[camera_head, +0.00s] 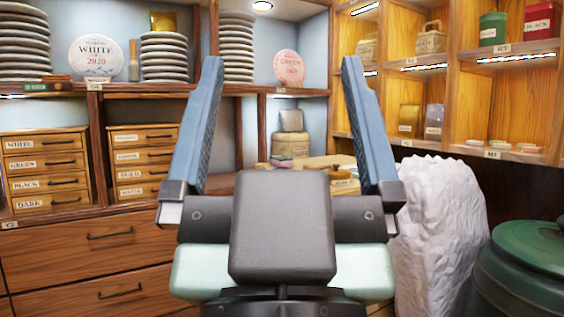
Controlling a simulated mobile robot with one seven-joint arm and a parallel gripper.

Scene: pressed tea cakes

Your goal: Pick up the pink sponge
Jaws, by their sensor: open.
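The gripper's dark body hides much of what lies low in the middle.
Stacked grey discs (164,57) stand on the upper left shelf. Small labelled drawers (45,165) sit below. A tan box (290,145) stands behind the gripper. At right are wooden cubbies (490,100) with tins, a white rough block (440,235) and a dark green bin (525,270).

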